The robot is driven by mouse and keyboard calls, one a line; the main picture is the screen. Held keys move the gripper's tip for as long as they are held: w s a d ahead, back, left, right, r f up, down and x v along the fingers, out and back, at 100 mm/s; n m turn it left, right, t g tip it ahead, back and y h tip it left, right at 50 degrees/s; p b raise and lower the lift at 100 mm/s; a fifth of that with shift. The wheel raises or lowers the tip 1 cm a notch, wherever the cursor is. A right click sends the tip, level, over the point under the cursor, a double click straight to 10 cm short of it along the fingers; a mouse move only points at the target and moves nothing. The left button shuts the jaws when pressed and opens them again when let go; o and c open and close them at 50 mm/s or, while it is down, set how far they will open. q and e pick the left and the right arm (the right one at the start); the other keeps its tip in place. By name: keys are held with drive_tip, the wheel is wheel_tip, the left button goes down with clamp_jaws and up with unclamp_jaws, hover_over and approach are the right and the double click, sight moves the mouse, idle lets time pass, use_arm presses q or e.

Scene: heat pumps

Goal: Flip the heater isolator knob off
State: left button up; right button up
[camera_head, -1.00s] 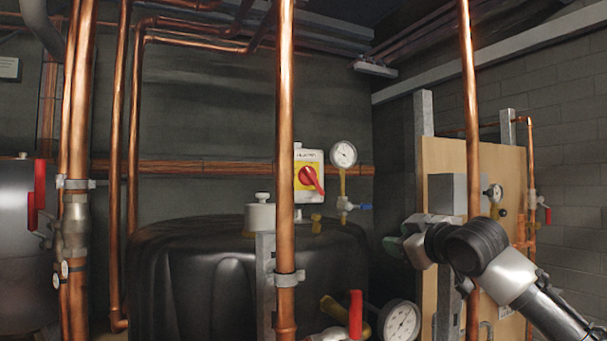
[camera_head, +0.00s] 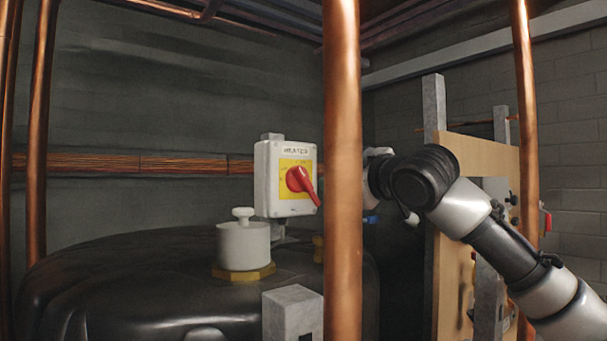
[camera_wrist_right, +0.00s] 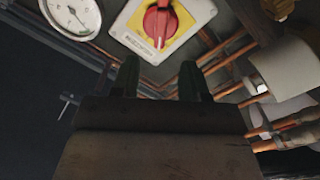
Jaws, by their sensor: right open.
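The heater isolator is a white box with a yellow plate (camera_head: 287,207) and a red knob (camera_head: 301,184), left of the vertical copper pipe in the head view. The knob points diagonally down to the right. In the right wrist view the isolator box (camera_wrist_right: 188,14) is at the top and its red knob (camera_wrist_right: 160,22) lies beyond my fingertips. My right gripper (camera_wrist_right: 160,75) is open, with two dark green fingers apart and nothing between them. In the head view my right arm reaches in from the right, its gripper hidden behind the copper pipe. My left gripper is not in view.
A thick vertical copper pipe (camera_head: 343,170) stands in front, just right of the isolator. A black tank (camera_head: 130,270) with a white cap (camera_head: 243,243) sits below. A round gauge (camera_wrist_right: 74,14) is beside the isolator in the wrist view. A wooden board (camera_head: 450,270) stands at the right.

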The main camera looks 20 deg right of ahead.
sight(306, 179)
drive_tip(key=p+x, duration=0.3)
drive_tip(key=x, duration=0.5)
drive_tip(key=shift+w+a+p, duration=0.1)
drive_tip(key=shift+p, duration=0.3)
drive_tip(key=shift+w+a+f, duration=0.1)
drive_tip(key=shift+w+a, duration=0.05)
drive_tip(key=shift+w, duration=0.25)
drive_tip(key=shift+c, duration=0.7)
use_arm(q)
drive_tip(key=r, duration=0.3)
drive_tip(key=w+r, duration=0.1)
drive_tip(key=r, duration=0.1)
use_arm(e)
clamp_jaws()
